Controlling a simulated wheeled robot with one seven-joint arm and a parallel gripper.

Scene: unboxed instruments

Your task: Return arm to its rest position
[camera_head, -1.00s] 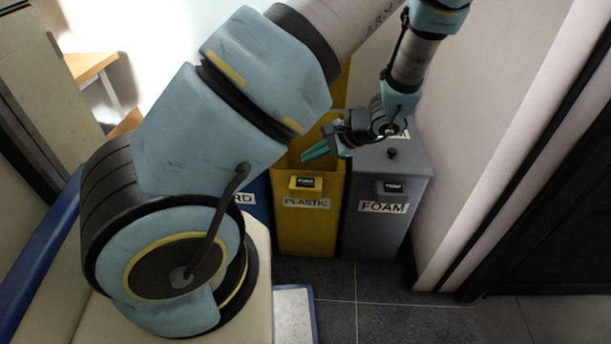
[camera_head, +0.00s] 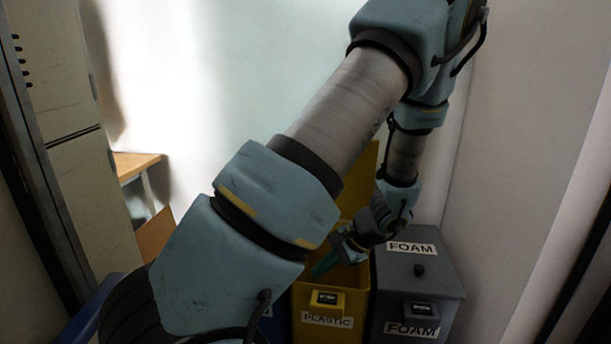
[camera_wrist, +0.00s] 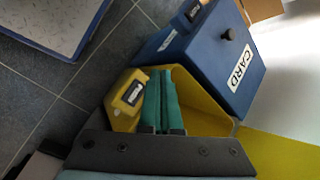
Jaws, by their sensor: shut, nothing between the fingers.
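My arm (camera_head: 340,110) reaches from the lower left up and over, then down at the right to my gripper (camera_head: 322,266). The gripper is shut and holds nothing. Its green fingers are over the open mouth of the yellow PLASTIC bin (camera_head: 346,306); I cannot tell whether the tips are below the rim. In the wrist view the two green fingers (camera_wrist: 163,100) lie side by side in front of the yellow bin (camera_wrist: 215,122). My arm hides part of the bins and wall in the head view.
A grey FOAM bin (camera_head: 440,282) with a closed lid stands right of the yellow bin. A closed blue CARD bin (camera_wrist: 212,50) is on the other side. The yellow lid (camera_head: 358,192) stands raised behind. A wooden table (camera_head: 135,164) and pale cabinet (camera_head: 55,90) are at left.

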